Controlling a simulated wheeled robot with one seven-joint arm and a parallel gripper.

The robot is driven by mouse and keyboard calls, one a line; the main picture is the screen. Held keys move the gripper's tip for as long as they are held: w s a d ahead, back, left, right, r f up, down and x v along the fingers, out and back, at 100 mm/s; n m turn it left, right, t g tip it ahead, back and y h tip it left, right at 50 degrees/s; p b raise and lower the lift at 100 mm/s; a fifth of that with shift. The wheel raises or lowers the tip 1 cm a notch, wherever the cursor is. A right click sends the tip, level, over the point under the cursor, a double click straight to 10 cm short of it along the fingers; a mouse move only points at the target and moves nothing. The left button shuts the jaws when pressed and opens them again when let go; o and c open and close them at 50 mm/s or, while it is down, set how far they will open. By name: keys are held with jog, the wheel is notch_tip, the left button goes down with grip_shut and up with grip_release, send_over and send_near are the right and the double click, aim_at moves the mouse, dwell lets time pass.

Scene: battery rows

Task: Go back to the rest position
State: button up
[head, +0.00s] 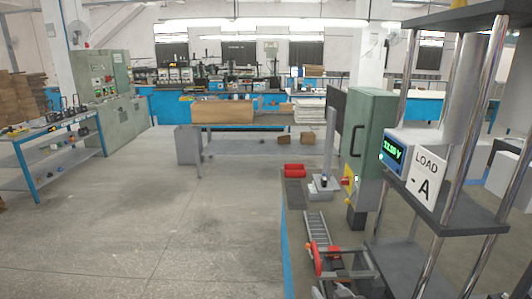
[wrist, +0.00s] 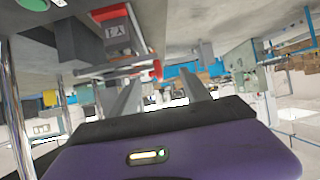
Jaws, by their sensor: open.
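My gripper (wrist: 166,72) shows in the wrist view, with its two grey fingers apart and nothing held between them. The purple and black gripper body (wrist: 170,150) fills the bottom of that view. The wrist picture looks upside down, with the grey floor at the top. A red and grey fixture (wrist: 130,45) shows beyond the fingers, up and left; I cannot tell whether a finger touches it.
In the head view, a test rig (head: 440,210) with metal posts and a "LOAD -A" sign (head: 425,175) stands right, beside a green cabinet (head: 366,135). A bench (head: 298,245) bears red blocks (head: 294,168) and a rail fixture (head: 318,228). The floor (head: 190,225) left of it is clear.

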jog(key=s+d+r, duration=0.1)
jog(key=s+r, duration=0.1)
jog(key=s, duration=1.4)
jog(key=s+d+r+t, duration=0.1)
jog(key=s+r, duration=0.1)
jog(key=s, duration=1.4)
jog(key=s+d+r+m+t+h, duration=0.1)
jog(key=s+r, duration=0.2)
jog(key=s, duration=1.4)
jog(key=shift+r, duration=0.1)
